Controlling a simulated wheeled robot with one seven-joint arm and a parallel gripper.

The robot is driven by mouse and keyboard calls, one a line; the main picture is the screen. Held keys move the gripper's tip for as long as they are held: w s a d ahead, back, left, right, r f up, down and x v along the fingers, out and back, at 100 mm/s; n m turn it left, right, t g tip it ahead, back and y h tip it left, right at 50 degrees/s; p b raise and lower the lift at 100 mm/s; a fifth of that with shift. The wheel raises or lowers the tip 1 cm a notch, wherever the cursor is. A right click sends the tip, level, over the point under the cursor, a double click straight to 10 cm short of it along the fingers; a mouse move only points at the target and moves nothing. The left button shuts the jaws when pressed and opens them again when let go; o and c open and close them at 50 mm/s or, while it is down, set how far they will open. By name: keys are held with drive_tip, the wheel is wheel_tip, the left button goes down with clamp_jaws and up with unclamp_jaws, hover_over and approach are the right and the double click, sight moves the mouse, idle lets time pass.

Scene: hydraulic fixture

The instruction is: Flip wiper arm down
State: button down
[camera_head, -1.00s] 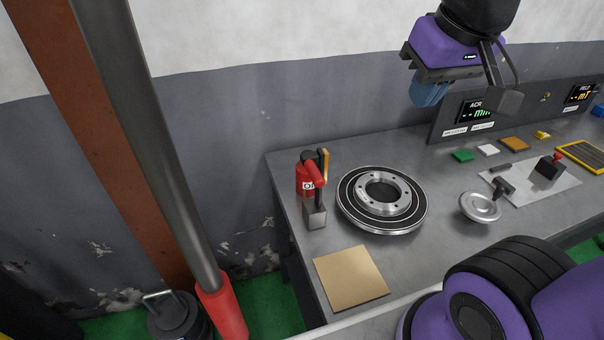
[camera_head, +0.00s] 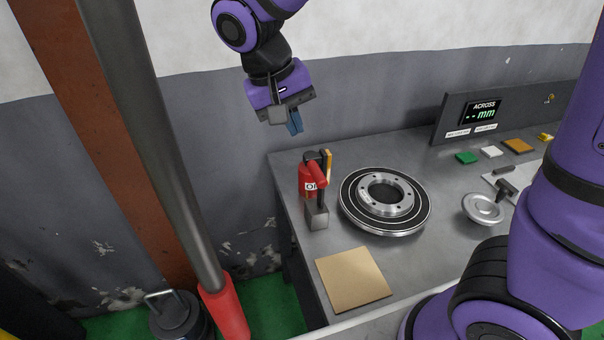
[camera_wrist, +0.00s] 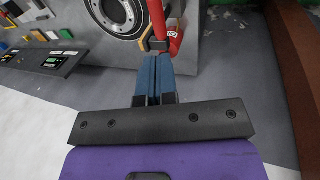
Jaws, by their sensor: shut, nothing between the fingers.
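A red fixture (camera_head: 305,182) with a partly readable white label stands at the left end of the bench. A red lever with a dark lower part slants at its front, above a grey metal block (camera_head: 317,215). A yellow-orange upright piece (camera_head: 328,164) stands behind it; which part is the wiper arm I cannot tell for certain. My gripper (camera_head: 296,124) is above and slightly left of the fixture, apart from it. Its blue fingers are together and empty. In the wrist view, the fingertips (camera_wrist: 155,60) point toward the red fixture (camera_wrist: 173,42) and its orange piece (camera_wrist: 158,28).
A round black-and-silver plate (camera_head: 386,235) sits right of the fixture. A tan square pad (camera_head: 353,278) lies at the bench's front left. A silver handwheel (camera_head: 483,208), a display panel (camera_head: 480,112) and small coloured blocks are farther right. A grey pole (camera_head: 150,140) stands at left.

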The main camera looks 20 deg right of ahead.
drive_tip(key=w+a+f+h, duration=0.1)
drive_tip(key=a+f, duration=0.4)
drive_tip(key=a, duration=0.1)
drive_tip(key=shift+a+h, duration=0.2)
drive_tip(key=shift+h, duration=0.1)
drive_tip(key=shift+f, duration=0.15)
drive_tip(key=d+f, duration=0.8)
drive_tip(key=shift+d, duration=0.2)
drive_tip(key=shift+w+d, duration=0.1)
